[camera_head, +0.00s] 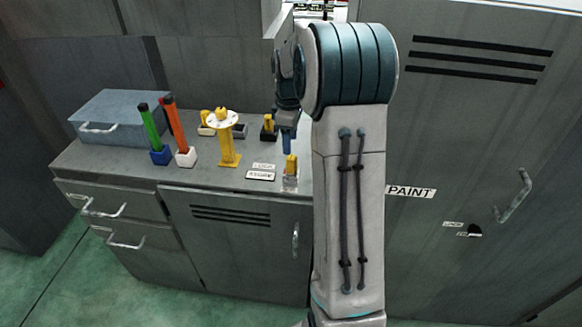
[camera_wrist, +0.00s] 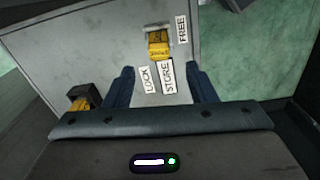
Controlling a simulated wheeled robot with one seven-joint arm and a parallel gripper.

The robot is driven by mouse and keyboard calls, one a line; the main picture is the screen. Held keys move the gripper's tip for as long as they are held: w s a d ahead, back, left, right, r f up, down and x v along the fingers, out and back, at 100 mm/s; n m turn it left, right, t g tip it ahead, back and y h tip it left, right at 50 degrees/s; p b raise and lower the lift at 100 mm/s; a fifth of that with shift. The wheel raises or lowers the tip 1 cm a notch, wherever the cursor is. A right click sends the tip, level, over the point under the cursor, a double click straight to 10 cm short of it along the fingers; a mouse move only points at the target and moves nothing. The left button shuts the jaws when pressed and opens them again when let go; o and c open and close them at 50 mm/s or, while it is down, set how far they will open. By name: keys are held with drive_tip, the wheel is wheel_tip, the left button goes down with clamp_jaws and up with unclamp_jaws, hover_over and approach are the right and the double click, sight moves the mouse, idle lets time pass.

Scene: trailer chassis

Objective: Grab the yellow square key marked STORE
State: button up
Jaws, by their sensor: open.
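The yellow square key (camera_wrist: 159,46) stands in a small grey holder at the counter's front edge. Labels reading LOCK (camera_wrist: 147,79), STORE (camera_wrist: 167,77) and FREE (camera_wrist: 182,29) lie around it. In the head view the key (camera_head: 291,164) is at the counter's right end, just below my gripper (camera_head: 288,138). My gripper is open and empty. In the wrist view its two blue fingers (camera_wrist: 160,82) are spread wider than the key, which lies ahead of the gap between them. My arm hides part of the counter beside the key in the head view.
A second yellow piece in a black holder (camera_head: 268,130) stands behind, near my left finger in the wrist view. A yellow stand (camera_head: 228,150), orange and green handles (camera_head: 176,130) and a blue-grey box (camera_head: 120,115) are further left. A PAINT cabinet (camera_head: 450,130) stands right.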

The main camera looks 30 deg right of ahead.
sight(291, 157)
wheel_tip(291, 157, down, 9)
drive_tip(key=shift+d+f+p, duration=0.1)
drive_tip(key=shift+d+p, duration=0.05)
drive_tip(key=shift+p, duration=0.7)
drive_tip(key=shift+c, duration=0.3)
clamp_jaws()
